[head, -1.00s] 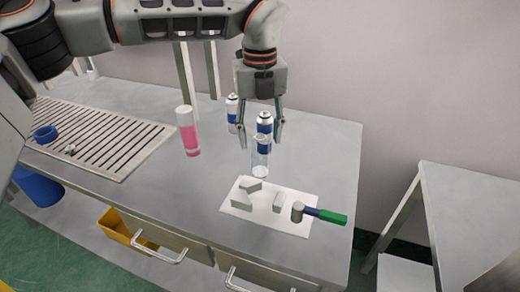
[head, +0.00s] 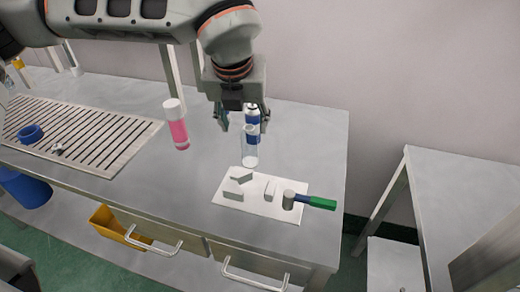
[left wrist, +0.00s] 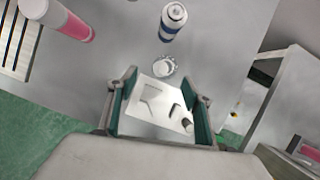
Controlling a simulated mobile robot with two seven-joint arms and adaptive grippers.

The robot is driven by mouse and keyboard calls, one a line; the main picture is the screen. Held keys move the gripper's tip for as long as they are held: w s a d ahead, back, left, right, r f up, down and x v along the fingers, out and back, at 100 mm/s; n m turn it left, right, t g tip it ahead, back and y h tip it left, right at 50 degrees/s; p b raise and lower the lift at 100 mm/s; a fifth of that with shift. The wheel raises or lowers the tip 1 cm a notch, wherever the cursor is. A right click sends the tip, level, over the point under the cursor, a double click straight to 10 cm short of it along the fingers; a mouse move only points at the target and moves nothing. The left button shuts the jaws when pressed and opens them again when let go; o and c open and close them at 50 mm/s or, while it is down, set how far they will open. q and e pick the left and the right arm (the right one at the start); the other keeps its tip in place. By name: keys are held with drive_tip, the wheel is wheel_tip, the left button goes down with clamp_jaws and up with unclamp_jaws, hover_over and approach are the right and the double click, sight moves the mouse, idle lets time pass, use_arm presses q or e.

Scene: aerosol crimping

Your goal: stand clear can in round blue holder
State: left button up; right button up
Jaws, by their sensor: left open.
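The clear can (head: 250,147) stands upright on the table behind the white board, in front of a blue-and-white spray can. It also shows in the left wrist view (left wrist: 164,67), beyond my fingers. The round blue holder (head: 30,134) sits on the slatted grate at the far left of the table. My left gripper (head: 243,119) is open and empty, above and near the clear can. In the left wrist view its green-padded fingers stand wide apart over the board. My right gripper is not in view.
The white board (head: 233,200) holds grey blocks and a green-handled hammer (head: 316,202). A blue-and-white can (head: 253,117) stands close behind the clear can. A pink can (head: 176,124) stands between it and the slatted grate (head: 95,138). A separate table (head: 440,175) is at right.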

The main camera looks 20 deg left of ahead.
sight(248, 133)
use_arm(q)
drive_tip(key=shift+d+x, duration=0.2)
drive_tip(key=shift+x, duration=1.75)
drive_tip(key=shift+d+x, duration=0.15)
drive_tip(key=shift+x, duration=1.8)
drive_tip(key=shift+w, duration=0.15)
drive_tip(key=c, duration=1.2)
drive_tip(key=shift+r, duration=0.1)
drive_tip(key=shift+c, duration=0.2)
